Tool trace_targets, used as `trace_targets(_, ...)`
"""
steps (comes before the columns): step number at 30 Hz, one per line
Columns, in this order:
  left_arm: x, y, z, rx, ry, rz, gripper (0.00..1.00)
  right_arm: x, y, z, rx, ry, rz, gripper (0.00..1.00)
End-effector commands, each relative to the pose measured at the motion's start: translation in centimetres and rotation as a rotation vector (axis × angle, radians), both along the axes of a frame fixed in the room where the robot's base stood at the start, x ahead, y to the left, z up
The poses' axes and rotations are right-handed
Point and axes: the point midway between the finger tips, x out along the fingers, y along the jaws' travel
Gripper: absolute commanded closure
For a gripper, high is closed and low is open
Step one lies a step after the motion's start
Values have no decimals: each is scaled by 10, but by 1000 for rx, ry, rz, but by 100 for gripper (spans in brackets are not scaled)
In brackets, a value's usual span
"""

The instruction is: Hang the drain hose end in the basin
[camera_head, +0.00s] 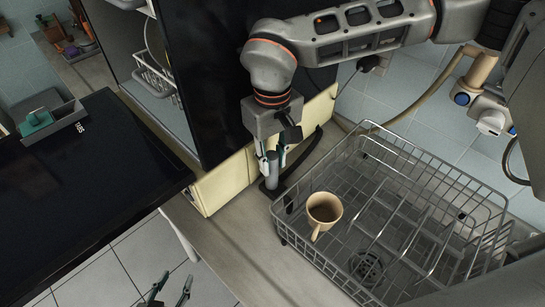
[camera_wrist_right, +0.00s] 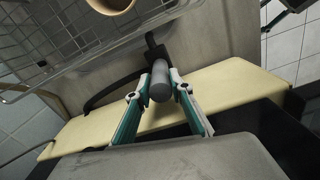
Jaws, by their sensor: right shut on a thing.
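My right gripper (camera_head: 268,168) reaches down from the top of the head view. Its fingers are shut on a grey cylinder, seemingly the drain hose end (camera_head: 272,172), beside the left corner of the wire rack. In the right wrist view the cylinder (camera_wrist_right: 160,82) sits between the teal-and-white fingers (camera_wrist_right: 161,84). A black curved strip runs away from near its tip; whether they join is unclear. The basin shows through the rack, with a round drain (camera_head: 368,268) at its bottom. My left gripper (camera_head: 170,288) is empty and open at the bottom edge, over the floor.
A wire rack (camera_head: 440,185) covers the basin area and holds a beige mug (camera_head: 324,208) near its left corner. A cream panel (camera_head: 225,180) and black appliance stand left of the right gripper. A beige hose (camera_head: 405,115) runs along the tiled wall. Bare counter (camera_head: 240,245) lies in front.

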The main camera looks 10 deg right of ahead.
Motion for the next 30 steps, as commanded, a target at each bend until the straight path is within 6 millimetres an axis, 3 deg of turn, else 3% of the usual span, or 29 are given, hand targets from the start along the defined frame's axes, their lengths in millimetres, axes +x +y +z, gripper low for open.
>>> trace_targets(6, -1, 0, -4, -1, 2, 0, 60, 0, 0, -5, 0, 0, 1, 100)
trace_targets(7, -1, 0, -3, 0, 2, -1, 60, 0, 0, -4, 0, -1, 0, 71)
trace_targets(9, -1, 0, -3, 0, 3, 0, 60, 0, 0, -4, 0, -1, 0, 59)
trace_targets(20, -2, 1, -3, 3, 3, -1, 60, 0, 0, -3, 0, 0, -1, 59)
trace_targets(25, -1, 0, -3, 2, 3, 0, 60, 1, 0, 17, 0, -3, -1, 59)
trace_targets(30, -1, 0, -3, 1, 2, 0, 60, 1, 0, 51, 2, -4, -2, 59)
